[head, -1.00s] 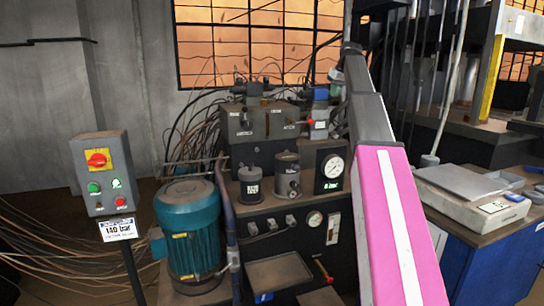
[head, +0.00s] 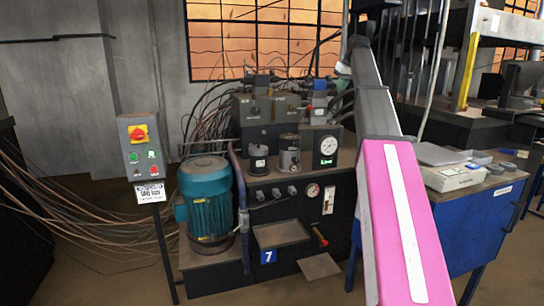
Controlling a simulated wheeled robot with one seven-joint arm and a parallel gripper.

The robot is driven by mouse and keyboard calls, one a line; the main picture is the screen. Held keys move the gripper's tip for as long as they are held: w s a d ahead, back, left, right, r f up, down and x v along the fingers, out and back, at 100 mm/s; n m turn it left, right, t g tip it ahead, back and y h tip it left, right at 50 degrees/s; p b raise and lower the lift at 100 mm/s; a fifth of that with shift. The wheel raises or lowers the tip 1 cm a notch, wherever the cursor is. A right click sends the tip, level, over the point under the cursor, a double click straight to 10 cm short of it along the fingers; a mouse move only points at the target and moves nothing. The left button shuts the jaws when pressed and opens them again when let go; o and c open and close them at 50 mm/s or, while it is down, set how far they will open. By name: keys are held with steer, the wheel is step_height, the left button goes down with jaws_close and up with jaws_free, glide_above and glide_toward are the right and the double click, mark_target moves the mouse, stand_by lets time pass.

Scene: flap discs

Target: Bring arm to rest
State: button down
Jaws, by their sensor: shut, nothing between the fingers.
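My arm rises from the bottom right of the head view, with a pink link (head: 408,225) that has a white stripe and a grey link (head: 372,100) above it. The arm points up and away, and its far end shows dark near the top of the picture, in front of the window. My gripper cannot be made out in this view. The arm covers part of the hydraulic bench (head: 290,215) and the gap beside the blue table (head: 470,230).
A control box (head: 142,146) on a post and a teal motor (head: 206,200) stand at left. A pressure gauge (head: 328,145) sits on the bench. A grey device (head: 452,175) lies on the blue table at right. Cables cover the left floor; the front floor looks clear.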

steer(key=s+a+f+m+g, duration=0.15)
steer(key=s+f, duration=0.25)
steer(key=f, duration=0.9)
steer(key=s+a+f+h, duration=0.1)
steer(key=s+a+f, duration=0.25)
steer(key=f, duration=0.85)
steer(key=s+a+f+m+g, duration=0.1)
steer(key=s+f, duration=0.3)
steer(key=f, duration=0.9)
steer(key=s+a+f, duration=0.2)
steer(key=s+f, duration=1)
steer(key=s+a+f+m+g+h, duration=0.1)
steer(key=s+a+f, duration=0.1)
steer(key=s+f, duration=1.1)
steer(key=shift+a+h, duration=0.2)
steer(key=shift+h, duration=0.1)
